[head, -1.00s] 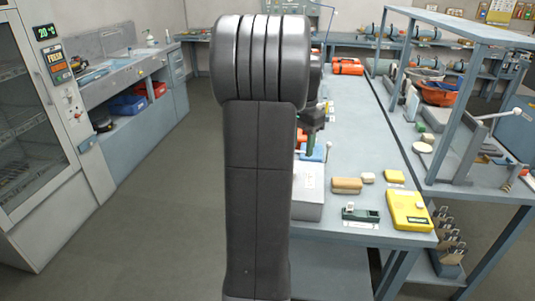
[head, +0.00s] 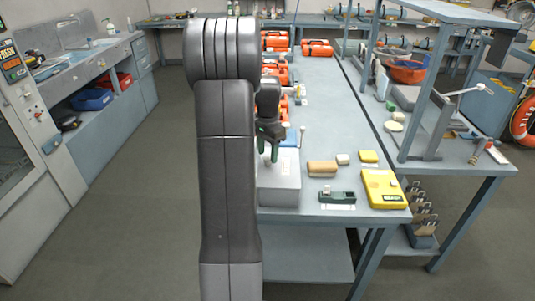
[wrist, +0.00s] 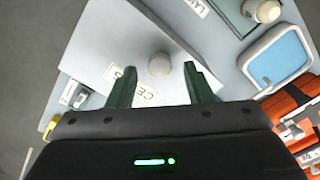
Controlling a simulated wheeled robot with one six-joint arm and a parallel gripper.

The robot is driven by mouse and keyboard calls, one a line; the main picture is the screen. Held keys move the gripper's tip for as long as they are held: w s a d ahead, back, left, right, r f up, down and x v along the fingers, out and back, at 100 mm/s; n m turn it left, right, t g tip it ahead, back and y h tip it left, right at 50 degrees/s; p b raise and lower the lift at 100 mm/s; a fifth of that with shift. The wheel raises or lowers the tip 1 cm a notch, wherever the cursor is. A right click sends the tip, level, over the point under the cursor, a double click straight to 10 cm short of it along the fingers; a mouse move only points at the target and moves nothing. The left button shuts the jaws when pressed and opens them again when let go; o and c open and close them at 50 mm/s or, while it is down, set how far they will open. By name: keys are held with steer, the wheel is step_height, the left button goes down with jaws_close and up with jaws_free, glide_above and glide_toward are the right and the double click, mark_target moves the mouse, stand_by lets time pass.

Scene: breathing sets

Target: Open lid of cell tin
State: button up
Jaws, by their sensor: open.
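The cell tin (head: 280,190) is a grey box at the front left corner of the workbench, partly hidden behind my arm in the head view. In the wrist view its flat pale lid (wrist: 115,45) appears closed, with a round knob (wrist: 159,64) and a partly hidden label starting "CE" (wrist: 145,95). My gripper (head: 268,158) hangs above the tin, fingers down. In the wrist view my gripper (wrist: 160,70) is open, with one green finger on each side of the knob. I cannot tell whether the fingertips are down at knob height.
A tan block (head: 322,168), a small green device (head: 337,196) and a yellow case (head: 384,188) lie right of the tin. A blue-lined tray (wrist: 278,62) and orange cases (wrist: 295,118) are close by in the wrist view. A shelf frame (head: 410,100) stands to the right.

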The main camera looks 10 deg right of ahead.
steer(key=shift+f, duration=0.75)
jaws_close()
steer(key=shift+r, duration=0.15)
